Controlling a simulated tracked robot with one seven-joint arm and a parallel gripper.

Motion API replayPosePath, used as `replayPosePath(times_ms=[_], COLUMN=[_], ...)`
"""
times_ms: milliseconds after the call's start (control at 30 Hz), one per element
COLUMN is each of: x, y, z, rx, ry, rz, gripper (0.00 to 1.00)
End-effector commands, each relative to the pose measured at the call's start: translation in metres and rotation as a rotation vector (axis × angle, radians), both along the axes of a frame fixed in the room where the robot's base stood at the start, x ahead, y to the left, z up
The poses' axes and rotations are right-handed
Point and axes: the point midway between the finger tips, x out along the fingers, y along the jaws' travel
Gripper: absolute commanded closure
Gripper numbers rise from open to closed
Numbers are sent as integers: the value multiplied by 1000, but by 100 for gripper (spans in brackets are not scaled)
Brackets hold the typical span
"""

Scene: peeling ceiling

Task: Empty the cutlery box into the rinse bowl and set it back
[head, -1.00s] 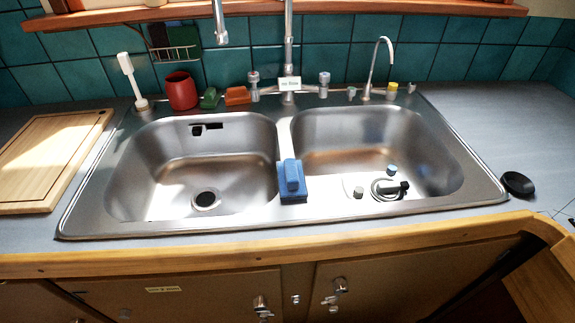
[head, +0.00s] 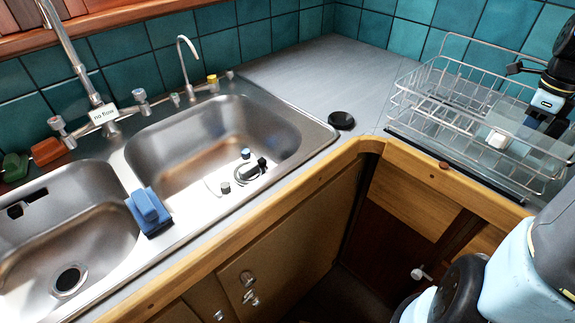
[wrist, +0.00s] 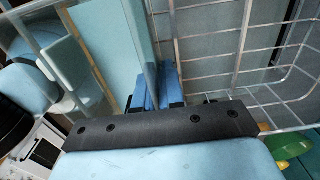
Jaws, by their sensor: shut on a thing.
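My gripper (wrist: 155,88) shows its two blue fingers close together in the wrist view. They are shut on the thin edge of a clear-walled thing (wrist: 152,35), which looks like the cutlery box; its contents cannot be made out. In the head view my arm comes in from the right, with its end at the wire dish rack (head: 430,125). A pale see-through shape (head: 462,98) shows inside the rack there. I cannot pick out a separate rinse bowl; the steel sink has a right basin (head: 200,150) and a left basin (head: 60,225).
A blue sponge (head: 148,210) sits on the sink divider. A black round thing (head: 341,120) lies right of the sink. The counter (head: 310,75) behind it is clear. Rack wires (wrist: 240,60) stand close to my fingers. Green and yellow things (wrist: 292,145) show at the wrist view's lower right.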

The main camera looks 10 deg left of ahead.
Motion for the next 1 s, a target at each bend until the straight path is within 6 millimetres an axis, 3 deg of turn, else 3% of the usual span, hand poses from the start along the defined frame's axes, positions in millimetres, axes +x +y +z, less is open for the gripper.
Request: replayPosePath(times_ms=[600,1000], x=[0,0], y=[0,0], z=[34,36], rx=[-1,0], ry=[-1,0], rz=[1,0], gripper=[100,100])
